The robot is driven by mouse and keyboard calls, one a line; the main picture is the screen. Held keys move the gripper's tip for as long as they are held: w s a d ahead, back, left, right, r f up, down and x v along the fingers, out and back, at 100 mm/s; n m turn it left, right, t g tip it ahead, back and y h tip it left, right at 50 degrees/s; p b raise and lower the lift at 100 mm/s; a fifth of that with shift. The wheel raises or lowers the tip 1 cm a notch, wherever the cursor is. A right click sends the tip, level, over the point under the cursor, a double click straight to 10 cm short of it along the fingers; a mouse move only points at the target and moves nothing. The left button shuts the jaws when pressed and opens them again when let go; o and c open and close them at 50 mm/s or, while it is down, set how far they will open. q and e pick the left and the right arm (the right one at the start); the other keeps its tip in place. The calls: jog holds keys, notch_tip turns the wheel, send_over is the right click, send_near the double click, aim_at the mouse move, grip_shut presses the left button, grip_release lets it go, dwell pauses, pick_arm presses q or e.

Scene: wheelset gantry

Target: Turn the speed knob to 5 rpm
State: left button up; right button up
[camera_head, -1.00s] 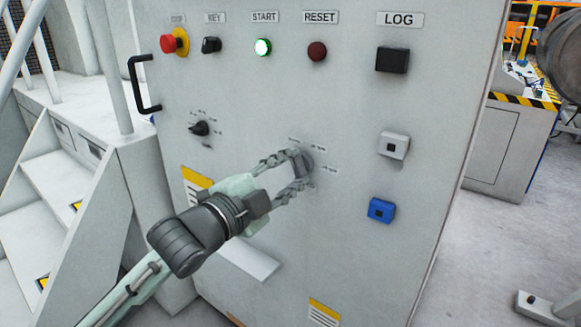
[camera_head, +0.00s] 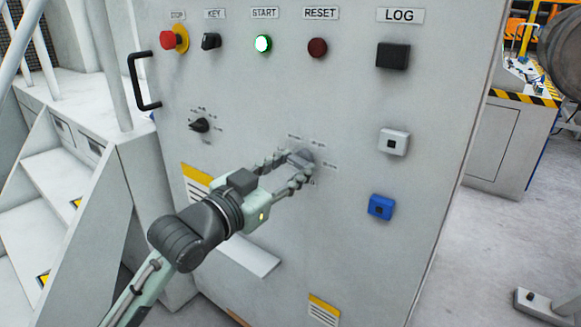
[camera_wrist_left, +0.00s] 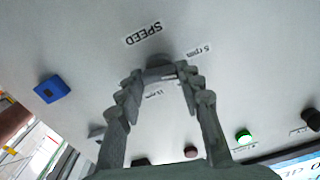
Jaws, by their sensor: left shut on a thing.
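The speed knob (camera_head: 303,157) is a round grey knob on the light grey cabinet front. My left gripper (camera_head: 291,167) reaches it from the lower left, with its two fingers shut on opposite sides of it. In the left wrist view the knob (camera_wrist_left: 160,61) sits between the fingertips (camera_wrist_left: 163,76). The SPEED label (camera_wrist_left: 143,33) and the 5 rpm label (camera_wrist_left: 194,52) are beside it, and another small rpm label (camera_wrist_left: 154,95) shows between the fingers. The knob's pointer is hidden, so its setting cannot be read. My right gripper is not in view.
The cabinet also carries a black selector knob (camera_head: 199,125), a red stop button (camera_head: 168,40), a key switch (camera_head: 210,41), a lit green START button (camera_head: 263,44) and a RESET button (camera_head: 317,47). White (camera_head: 393,141) and blue (camera_head: 381,207) boxes protrude at right. Steps (camera_head: 45,205) stand left.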

pick_arm(q)
jog(key=shift+n, duration=1.1)
jog(key=o, duration=1.2)
jog(key=shift+c, duration=0.2)
jog(key=v, duration=1.2)
